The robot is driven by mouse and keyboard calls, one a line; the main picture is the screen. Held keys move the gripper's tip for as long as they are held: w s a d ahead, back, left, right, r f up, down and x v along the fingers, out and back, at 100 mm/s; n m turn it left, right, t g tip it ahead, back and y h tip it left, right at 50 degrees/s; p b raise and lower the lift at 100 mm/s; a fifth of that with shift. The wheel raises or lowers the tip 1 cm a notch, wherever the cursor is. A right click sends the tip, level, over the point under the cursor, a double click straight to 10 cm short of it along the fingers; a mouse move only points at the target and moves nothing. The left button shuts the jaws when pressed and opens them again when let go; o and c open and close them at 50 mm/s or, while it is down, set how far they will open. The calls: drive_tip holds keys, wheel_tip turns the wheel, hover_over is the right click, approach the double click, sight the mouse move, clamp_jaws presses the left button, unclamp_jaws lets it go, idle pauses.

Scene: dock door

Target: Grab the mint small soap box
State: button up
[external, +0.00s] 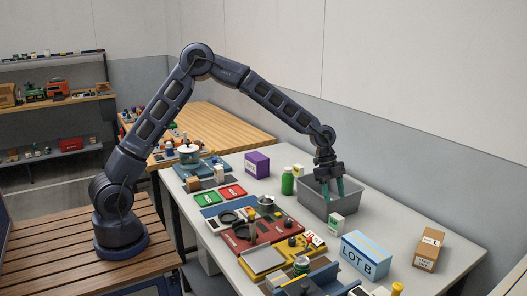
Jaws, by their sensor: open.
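A small pale box with a green patch (336,224) stands upright on the grey table, in front of the grey bin (312,204). It looks like the mint soap box, but its colour is hard to tell at this size. My gripper (333,196) points down with its two teal fingers apart and nothing seen between them. The fingers overlap the bin in the picture, above and behind the pale box. I cannot tell whether they reach below the bin's rim. The bin's inside is mostly hidden.
A green bottle (287,182) and a purple box (257,165) stand left of the bin. A blue LOT B box (365,256) and a brown carton (428,250) stand to the right. Red and yellow trays crowd the front. The table's far right is partly clear.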

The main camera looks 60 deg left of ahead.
sight(336, 216)
drive_tip(key=x, duration=0.5)
drive_tip(key=shift+f, duration=0.1)
drive_tip(key=shift+a+x, duration=0.2)
drive_tip(key=shift+x, duration=1.1)
drive_tip(key=shift+a+x, duration=0.25)
drive_tip(key=shift+x, duration=1)
drive_tip(key=shift+s+f, duration=0.15)
drive_tip(key=shift+s, duration=0.05)
drive_tip(key=c, duration=1.1)
